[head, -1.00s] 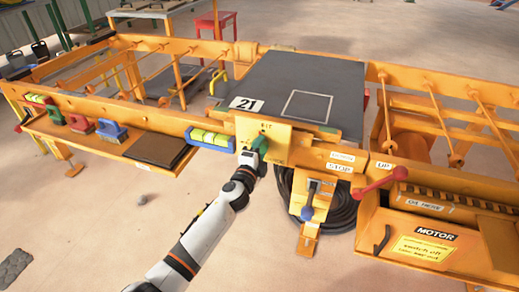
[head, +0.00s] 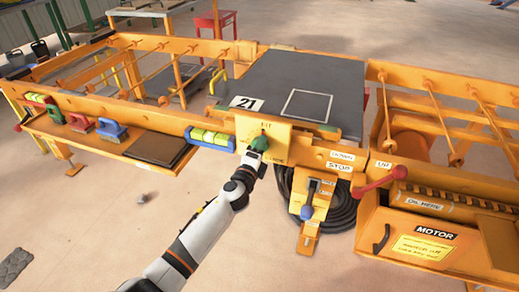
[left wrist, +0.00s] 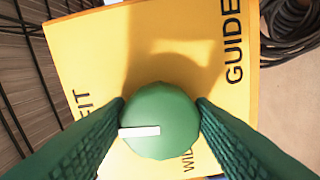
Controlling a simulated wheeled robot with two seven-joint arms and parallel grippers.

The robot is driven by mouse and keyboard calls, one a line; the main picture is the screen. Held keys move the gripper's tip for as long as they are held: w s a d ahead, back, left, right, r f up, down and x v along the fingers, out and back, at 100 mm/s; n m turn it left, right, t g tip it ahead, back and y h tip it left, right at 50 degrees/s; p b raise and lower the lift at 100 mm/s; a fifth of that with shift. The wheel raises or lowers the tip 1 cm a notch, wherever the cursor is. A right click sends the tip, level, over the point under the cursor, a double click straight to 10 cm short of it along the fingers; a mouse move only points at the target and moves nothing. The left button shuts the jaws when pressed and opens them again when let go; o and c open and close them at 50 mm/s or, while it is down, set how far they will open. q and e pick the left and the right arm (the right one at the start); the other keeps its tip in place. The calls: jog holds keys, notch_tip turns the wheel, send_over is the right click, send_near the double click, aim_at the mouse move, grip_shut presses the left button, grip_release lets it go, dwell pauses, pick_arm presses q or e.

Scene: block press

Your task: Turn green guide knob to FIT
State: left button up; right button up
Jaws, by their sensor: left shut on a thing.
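A round green guide knob (head: 260,143) sits on a yellow plate (head: 284,140) on the front of the orange press frame. My left gripper (head: 256,151) is at the knob. In the left wrist view its two green ridged fingers (left wrist: 160,122) are shut on either side of the knob (left wrist: 170,110). The knob's white pointer mark (left wrist: 139,131) runs to the left, toward the side where FIT (left wrist: 83,104) is printed. WIDE is partly hidden by the knob and a finger. GUIDE (left wrist: 233,40) is printed at upper right. My right gripper is not in view.
A spirit level (head: 210,139) is just left of the plate. A lever with a blue knob (head: 307,212) and a red-handled lever (head: 380,183) are to the right. A black hose coil (head: 345,210) hangs below.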

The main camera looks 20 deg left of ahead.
pick_arm(q)
jog(key=o, duration=1)
jog(key=shift+c, duration=0.2)
jog(key=s+p, duration=0.1)
jog(key=s, duration=1.1)
jog(key=shift+a, duration=0.2)
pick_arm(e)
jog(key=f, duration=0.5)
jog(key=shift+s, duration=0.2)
pick_arm(q)
jog(key=shift+f, duration=0.1)
